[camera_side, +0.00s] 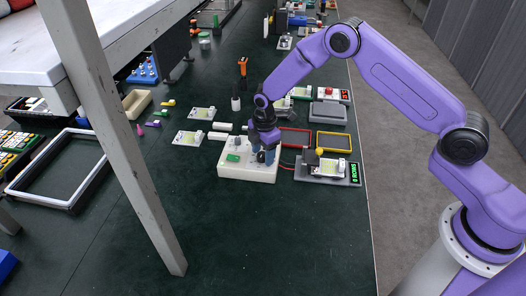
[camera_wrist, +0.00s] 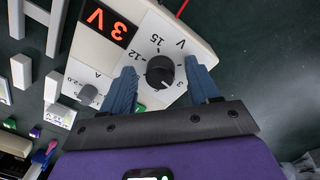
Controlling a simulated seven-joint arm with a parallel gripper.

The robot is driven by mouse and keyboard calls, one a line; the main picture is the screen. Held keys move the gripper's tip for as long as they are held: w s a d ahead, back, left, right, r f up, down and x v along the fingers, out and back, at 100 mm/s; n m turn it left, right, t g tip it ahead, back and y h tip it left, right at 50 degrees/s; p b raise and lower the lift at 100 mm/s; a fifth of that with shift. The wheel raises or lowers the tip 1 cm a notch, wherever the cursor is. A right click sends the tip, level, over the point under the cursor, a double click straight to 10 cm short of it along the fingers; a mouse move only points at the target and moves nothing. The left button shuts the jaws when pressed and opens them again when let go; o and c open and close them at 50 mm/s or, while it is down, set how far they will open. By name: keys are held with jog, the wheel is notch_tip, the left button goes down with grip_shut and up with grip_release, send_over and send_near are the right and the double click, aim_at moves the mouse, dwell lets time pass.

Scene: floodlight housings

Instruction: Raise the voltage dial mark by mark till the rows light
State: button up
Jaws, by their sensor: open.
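The voltage dial (camera_wrist: 160,71) is a round black knob on a white supply box (camera_wrist: 52,86); the box also shows in the side view (camera_side: 233,172). The marks 12, 15 and 3 are readable around it, and its pale pointer line appears turned toward the 3 side. The box's display (camera_wrist: 104,21) reads 3 V in orange, upside down in the wrist view. My gripper (camera_wrist: 160,66) is open, with one blue finger on either side of the dial; I cannot tell whether they touch it. In the side view my gripper (camera_side: 264,152) is down over the box and hides the dial.
A grey-based board (camera_side: 328,181) with small green lettering stands right of the box, with a red wire between them. A smaller grey knob (camera_wrist: 88,94) is beside the dial. Yellow (camera_side: 333,150) and red trays lie behind. The green bench is clear in front.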

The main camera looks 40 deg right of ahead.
jog(key=c, duration=1)
jog(key=shift+c, duration=0.2)
jog(key=m, duration=0.5)
jog(key=shift+s+m, duration=0.1)
jog(key=shift+m, duration=0.2)
jog(key=m, duration=0.4)
jog(key=shift+a+m, duration=0.1)
jog(key=shift+m, duration=0.6)
jog(key=o, duration=1)
